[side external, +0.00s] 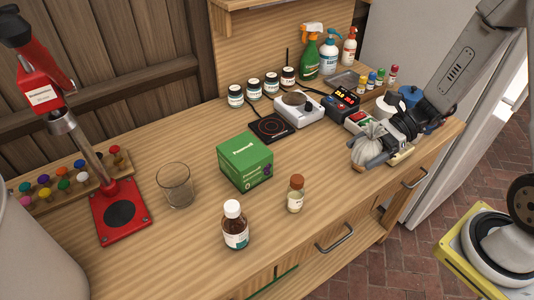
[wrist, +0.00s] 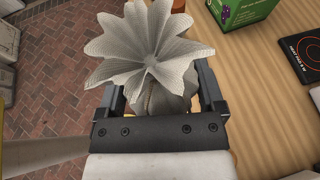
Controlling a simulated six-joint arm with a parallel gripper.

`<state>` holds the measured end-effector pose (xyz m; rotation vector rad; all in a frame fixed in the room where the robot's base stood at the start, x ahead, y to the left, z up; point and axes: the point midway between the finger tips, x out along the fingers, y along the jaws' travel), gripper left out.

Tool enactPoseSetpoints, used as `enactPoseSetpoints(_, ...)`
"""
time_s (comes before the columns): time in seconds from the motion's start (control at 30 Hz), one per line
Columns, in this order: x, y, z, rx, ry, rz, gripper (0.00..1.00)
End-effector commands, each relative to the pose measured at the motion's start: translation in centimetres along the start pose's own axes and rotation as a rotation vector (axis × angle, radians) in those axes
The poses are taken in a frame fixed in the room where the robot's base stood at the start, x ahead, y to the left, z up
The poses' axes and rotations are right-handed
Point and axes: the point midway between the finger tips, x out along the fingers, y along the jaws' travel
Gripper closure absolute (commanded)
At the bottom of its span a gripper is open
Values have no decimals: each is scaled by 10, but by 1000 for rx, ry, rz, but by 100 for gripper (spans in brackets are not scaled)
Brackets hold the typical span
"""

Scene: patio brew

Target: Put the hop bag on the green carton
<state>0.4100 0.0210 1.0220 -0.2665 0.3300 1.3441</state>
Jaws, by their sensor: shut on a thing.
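The hop bag (side external: 370,145) is a pale, grey-white cloth bag with a gathered, flared top. My gripper (side external: 372,160) is shut on it near the right end of the bench. In the wrist view the bag's frilled top (wrist: 150,50) spreads between the two fingers of my gripper (wrist: 158,100) and hides most of what lies beneath. The green carton (side external: 245,162) stands upright near the middle of the bench, to the left of the bag and apart from it. Part of the carton also shows at the top of the wrist view (wrist: 238,10).
A small corked bottle (side external: 295,195) and a brown bottle (side external: 235,228) stand in front of the carton. A glass (side external: 175,186) is left of it. Bare wood lies between carton and bag.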

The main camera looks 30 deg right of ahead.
Motion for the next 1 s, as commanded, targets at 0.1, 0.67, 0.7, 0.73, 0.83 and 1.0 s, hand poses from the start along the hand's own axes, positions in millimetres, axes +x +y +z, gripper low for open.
enactPoseSetpoints(0.1, 7, -6, 7, -3, 1, 1, 69)
enactPoseSetpoints(0.67, 79, -49, 101, 7, -2, -35, 69)
enactPoseSetpoints(0.7, 84, -50, 108, 9, -1, -37, 69)
enactPoseSetpoints(0.73, 88, -51, 113, 10, -1, -39, 69)
enactPoseSetpoints(0.83, 97, -52, 128, 13, 0, -44, 69)
enactPoseSetpoints(1.0, 106, -52, 142, 18, -1, -50, 69)
